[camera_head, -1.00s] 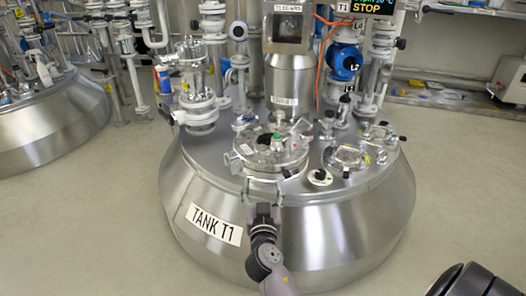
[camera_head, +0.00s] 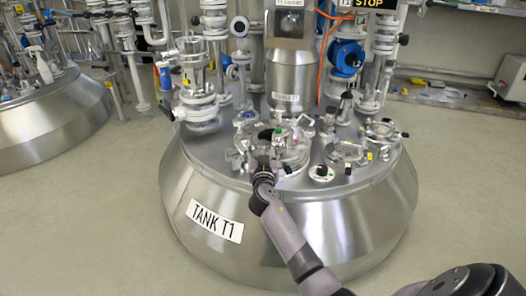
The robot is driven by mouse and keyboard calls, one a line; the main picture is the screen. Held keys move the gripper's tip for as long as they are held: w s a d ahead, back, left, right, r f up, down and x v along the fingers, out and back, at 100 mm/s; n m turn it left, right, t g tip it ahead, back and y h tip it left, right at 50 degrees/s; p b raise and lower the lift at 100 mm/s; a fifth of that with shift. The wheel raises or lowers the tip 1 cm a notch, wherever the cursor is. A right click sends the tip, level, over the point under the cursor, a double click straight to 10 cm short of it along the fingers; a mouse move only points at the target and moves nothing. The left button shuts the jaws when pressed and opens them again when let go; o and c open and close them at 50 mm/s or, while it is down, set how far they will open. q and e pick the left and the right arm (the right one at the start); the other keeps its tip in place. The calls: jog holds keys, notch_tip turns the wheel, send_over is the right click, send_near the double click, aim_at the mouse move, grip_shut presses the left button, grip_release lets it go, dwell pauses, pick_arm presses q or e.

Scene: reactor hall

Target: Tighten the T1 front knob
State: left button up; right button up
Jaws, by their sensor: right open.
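Tank T1 (camera_head: 330,235) is a large shiny steel vessel with a "TANK T1" label (camera_head: 214,221) on its front. A round glass-covered hatch (camera_head: 292,158) with small clamps and knobs around its rim sits on the tank's top. My right gripper (camera_head: 262,166) is open at the front left edge of this hatch, and its arm reaches in from the bottom right. The gripper covers the front part of the rim, so I cannot make out the front knob or tell whether the fingers touch it. My left gripper is out of view.
A black and white round fitting (camera_head: 321,173) and a smaller glass port (camera_head: 345,152) are right of the hatch. A white pipe column (camera_head: 200,100) and a steel cylinder (camera_head: 290,80) rise behind it. A second tank (camera_head: 50,125) stands left. Floor between the tanks is clear.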

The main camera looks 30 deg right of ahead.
jog(key=shift+c, duration=0.3)
jog(key=c, duration=1.1)
